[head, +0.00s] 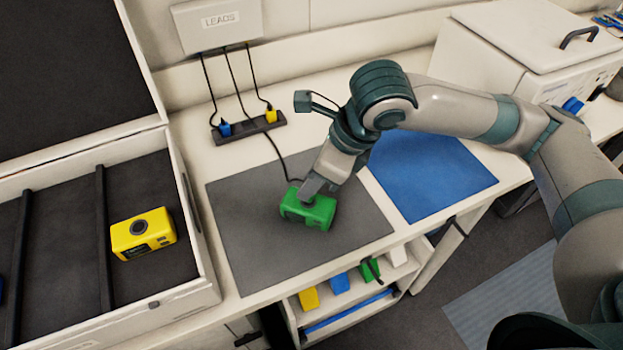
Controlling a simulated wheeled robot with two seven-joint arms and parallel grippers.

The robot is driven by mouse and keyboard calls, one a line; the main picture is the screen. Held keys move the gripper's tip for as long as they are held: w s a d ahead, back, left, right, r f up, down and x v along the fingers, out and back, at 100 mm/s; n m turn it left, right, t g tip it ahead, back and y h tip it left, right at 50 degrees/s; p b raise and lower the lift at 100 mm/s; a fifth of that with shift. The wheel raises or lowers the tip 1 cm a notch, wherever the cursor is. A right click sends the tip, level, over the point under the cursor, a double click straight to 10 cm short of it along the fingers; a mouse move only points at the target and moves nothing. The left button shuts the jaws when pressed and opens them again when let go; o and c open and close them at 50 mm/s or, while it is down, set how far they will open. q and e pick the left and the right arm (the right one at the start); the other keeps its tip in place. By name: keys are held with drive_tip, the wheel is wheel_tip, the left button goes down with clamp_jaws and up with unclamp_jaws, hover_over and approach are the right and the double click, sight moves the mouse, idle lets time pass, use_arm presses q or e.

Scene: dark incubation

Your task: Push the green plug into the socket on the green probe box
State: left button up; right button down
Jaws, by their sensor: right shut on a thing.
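The green probe box (308,210) sits on the grey mat (245,235), below the tip of my right arm. My right gripper (310,190) points down at the top of the box and is shut on the green plug, which the fingers mostly hide. A black lead runs from the wall box down to the fingers. I cannot tell how deep the plug sits, and the socket is hidden. My left gripper is not in view.
A rack (248,128) holds blue and yellow plugs under the "LEADS" box (218,22). An open incubator at left holds a yellow box (143,234). A blue mat (425,175) lies clear at right. A shelf (345,305) with coloured items sits below the front edge.

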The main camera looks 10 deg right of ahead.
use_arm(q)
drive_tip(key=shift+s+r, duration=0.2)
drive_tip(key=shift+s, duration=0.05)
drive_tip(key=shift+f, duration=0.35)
use_arm(e)
drive_tip(key=shift+f, duration=0.6)
drive_tip(key=c, duration=1.5)
unclamp_jaws()
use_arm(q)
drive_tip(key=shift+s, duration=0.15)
